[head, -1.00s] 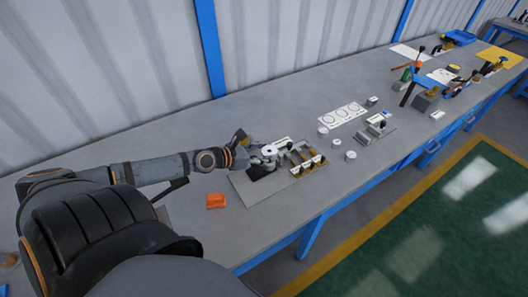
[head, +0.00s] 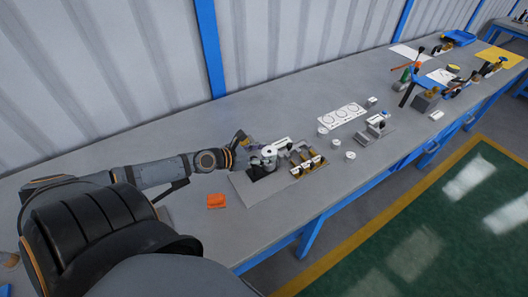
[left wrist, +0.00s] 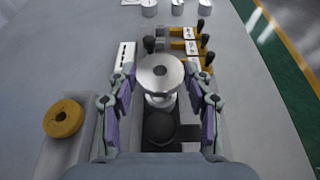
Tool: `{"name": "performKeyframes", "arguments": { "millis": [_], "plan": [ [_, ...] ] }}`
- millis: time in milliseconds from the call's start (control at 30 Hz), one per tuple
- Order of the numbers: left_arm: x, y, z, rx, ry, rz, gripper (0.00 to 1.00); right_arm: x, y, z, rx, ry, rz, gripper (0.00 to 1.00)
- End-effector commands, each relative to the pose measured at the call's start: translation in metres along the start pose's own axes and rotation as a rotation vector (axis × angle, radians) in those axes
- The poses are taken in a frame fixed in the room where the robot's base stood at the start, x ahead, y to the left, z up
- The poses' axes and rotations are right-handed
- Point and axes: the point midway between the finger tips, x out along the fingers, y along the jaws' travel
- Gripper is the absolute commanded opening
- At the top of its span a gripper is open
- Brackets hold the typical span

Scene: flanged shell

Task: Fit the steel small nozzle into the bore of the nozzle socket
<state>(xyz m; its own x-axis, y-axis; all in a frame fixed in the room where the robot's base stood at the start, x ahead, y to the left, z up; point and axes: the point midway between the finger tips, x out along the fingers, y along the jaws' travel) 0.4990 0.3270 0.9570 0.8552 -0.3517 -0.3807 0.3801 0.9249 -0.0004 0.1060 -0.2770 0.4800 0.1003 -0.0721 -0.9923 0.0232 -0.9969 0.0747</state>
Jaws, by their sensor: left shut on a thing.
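My left gripper (left wrist: 160,82) is shut on a silver flanged part that looks like the steel small nozzle (left wrist: 160,69). Its round disc faces the wrist camera, with a narrower part below. In the head view, the left gripper (head: 260,153) is over a grey plate at the middle of the bench, and the nozzle (head: 269,151) shows as a small pale round top. A dark round shape (left wrist: 160,127) on a dark base lies below it in the left wrist view; I cannot tell whether it is the nozzle socket. Any bore is hidden. My right gripper is not in view.
Toggle clamps with yellow bases (left wrist: 188,48) stand just beyond the nozzle.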

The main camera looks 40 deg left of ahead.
Motion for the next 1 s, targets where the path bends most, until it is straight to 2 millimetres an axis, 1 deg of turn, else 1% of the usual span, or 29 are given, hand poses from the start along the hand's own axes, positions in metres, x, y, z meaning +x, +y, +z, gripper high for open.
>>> {"name": "performKeyframes", "arguments": {
  "millis": [367,600,1000],
  "plan": [
    [0.0001,-0.0002,0.0004,0.000,-0.001,-0.001,0.09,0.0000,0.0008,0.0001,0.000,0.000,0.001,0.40],
    [-0.0004,-0.0004,0.0017,-0.002,-0.001,-0.001,0.09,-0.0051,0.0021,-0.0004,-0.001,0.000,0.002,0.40],
    [0.0007,-0.0004,-0.0012,0.000,-0.001,-0.001,0.09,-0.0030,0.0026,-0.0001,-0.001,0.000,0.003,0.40]
  ]
}}
